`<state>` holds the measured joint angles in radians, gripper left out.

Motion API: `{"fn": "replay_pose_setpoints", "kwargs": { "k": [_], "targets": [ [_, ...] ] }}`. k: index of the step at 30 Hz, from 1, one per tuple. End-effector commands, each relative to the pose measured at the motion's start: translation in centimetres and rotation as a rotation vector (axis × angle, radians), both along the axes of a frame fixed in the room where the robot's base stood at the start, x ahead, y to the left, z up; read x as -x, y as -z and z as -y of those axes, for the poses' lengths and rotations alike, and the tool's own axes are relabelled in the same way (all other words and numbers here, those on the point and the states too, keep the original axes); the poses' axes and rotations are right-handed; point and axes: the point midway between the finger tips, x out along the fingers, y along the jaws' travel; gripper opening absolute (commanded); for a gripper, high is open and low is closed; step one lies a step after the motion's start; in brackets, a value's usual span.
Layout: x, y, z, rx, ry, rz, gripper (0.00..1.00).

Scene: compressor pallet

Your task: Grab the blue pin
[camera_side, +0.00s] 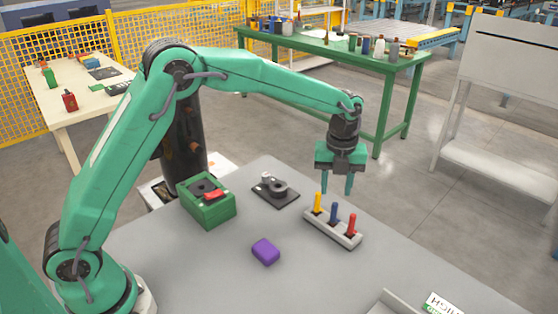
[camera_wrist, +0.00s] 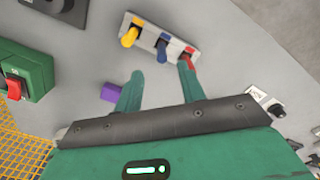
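The blue pin (camera_side: 334,212) stands upright in the middle of a light grey holder (camera_side: 318,228), between a yellow pin (camera_side: 318,202) and a red pin (camera_side: 351,224). In the wrist view the blue pin (camera_wrist: 162,50) shows beyond the fingertips, between them from left to right. My gripper (camera_side: 337,190) is open and empty, above and behind the holder in the side view. In the wrist view my gripper's fingers (camera_wrist: 160,72) are spread, and the right fingertip partly covers the red pin (camera_wrist: 188,60).
A purple block (camera_side: 265,252) lies on the grey table in front of the holder. A green box with a red part (camera_side: 208,202) and a dark plate with a round part (camera_side: 276,190) stand to the left. A grey tray (camera_side: 385,304) is at the front edge.

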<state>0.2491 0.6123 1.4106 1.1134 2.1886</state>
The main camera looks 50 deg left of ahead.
Motion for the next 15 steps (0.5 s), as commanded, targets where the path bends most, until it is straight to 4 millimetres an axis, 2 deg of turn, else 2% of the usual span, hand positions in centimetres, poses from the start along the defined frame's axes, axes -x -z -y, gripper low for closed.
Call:
{"fn": "replay_pose_setpoints", "kwargs": {
  "k": [8,15],
  "targets": [
    [-0.2,0.6,0.3,-0.001,0.033,-0.006,0.4],
    [-0.2,2.2,0.2,-0.002,0.031,-0.007,0.4]
  ]
}}
